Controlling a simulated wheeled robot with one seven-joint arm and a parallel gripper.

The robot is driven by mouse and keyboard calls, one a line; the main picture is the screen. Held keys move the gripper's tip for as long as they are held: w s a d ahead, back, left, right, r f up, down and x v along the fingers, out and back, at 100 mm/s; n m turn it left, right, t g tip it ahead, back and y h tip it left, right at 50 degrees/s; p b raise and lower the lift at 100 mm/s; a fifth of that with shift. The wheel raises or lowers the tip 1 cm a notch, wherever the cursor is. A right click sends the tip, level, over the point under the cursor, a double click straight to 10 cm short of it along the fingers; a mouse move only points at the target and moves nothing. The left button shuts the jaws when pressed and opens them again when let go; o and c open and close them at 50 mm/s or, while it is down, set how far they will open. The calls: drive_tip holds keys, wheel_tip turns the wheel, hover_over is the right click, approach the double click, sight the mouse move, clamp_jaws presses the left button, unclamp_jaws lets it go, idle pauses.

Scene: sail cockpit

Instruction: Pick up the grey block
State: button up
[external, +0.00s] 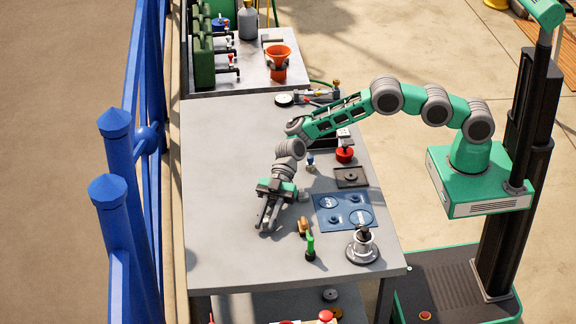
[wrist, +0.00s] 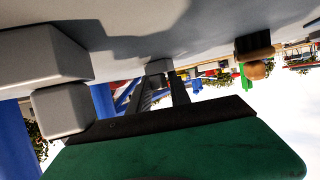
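My gripper (external: 266,224) is low over the left-middle of the grey table, pointing toward the front. Its two fingers stand apart. In the wrist view, which looks upside down, the dark fingers (wrist: 164,78) reach toward a small pale grey block (wrist: 158,66) by their tips, against the table surface. I cannot tell whether the fingers touch it.
Beyond are a blue mat (external: 320,205), a metal flanged part (external: 362,248) and a dark square plate (external: 351,177). The table's left side (external: 215,150) is clear. A blue railing (external: 112,160) runs outside it.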

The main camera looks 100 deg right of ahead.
clamp_jaws()
idle(0.3)
